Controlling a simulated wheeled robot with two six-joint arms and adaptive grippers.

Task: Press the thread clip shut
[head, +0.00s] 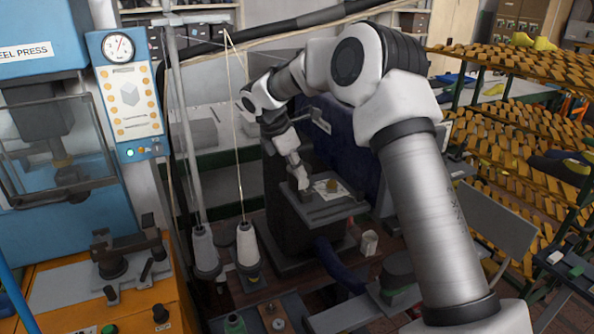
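My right arm rises from the lower right, bends over and reaches down to a dark machine in the middle. My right gripper (299,180) is small here and points down at the left part of the machine's grey plate (330,209). I cannot tell whether its fingers are open or shut, or whether they touch anything. I cannot make out the thread clip for certain. White thread runs up from a thread cone (247,245) beside a metal pole. My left gripper is not in view.
A second thread cone (204,250) stands left of the first. A blue press (45,80) with a gauge panel (130,95) fills the left, above an orange bench (150,310). Racks of shoe lasts (520,120) stand at the right. The surroundings of the machine are crowded.

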